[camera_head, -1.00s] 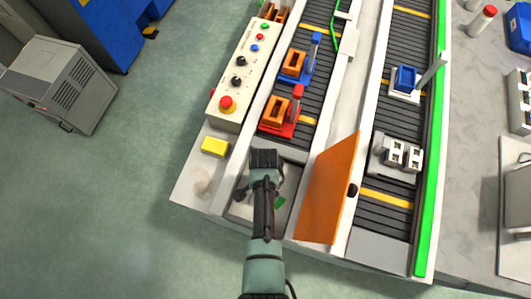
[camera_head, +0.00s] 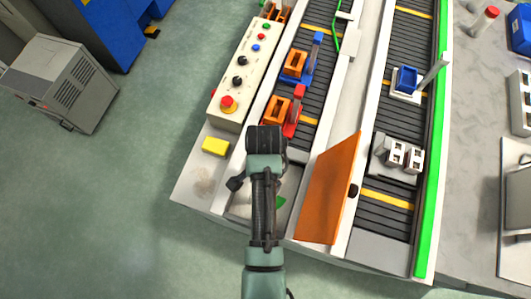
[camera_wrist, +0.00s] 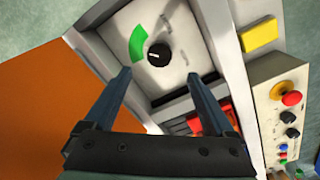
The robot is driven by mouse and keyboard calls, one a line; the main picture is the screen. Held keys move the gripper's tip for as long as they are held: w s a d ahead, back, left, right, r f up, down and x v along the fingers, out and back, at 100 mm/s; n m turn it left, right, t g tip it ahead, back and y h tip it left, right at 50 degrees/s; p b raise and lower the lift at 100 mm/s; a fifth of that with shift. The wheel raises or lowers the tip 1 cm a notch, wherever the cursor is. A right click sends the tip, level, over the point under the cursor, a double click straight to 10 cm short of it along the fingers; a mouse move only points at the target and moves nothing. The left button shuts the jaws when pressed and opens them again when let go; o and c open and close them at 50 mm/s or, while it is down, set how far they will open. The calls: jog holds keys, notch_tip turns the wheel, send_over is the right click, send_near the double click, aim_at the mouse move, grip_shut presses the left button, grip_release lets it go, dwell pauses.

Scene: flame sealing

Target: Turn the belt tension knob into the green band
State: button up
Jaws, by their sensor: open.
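The belt tension knob (camera_wrist: 158,55) is small, round and black, with a short white mark on its face. It sits on a light grey panel (camera_wrist: 180,75) in the wrist view. The green band (camera_wrist: 137,45) is a painted arc beside the knob, to its left and upper left. I cannot tell exactly where the mark points against the band. My gripper (camera_wrist: 160,82) is open and empty, its two fingers spread either side of the knob's line, apart from it. In the head view my arm hides the knob; part of the green band (camera_head: 280,202) shows.
An orange open cover (camera_head: 327,190) stands right of the panel. A yellow block (camera_head: 215,146) and a control box with a red button (camera_head: 228,104) lie to the left. A red fixture (camera_head: 293,117) stands on the belt just beyond my gripper.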

jog(key=shift+r, duration=1.3)
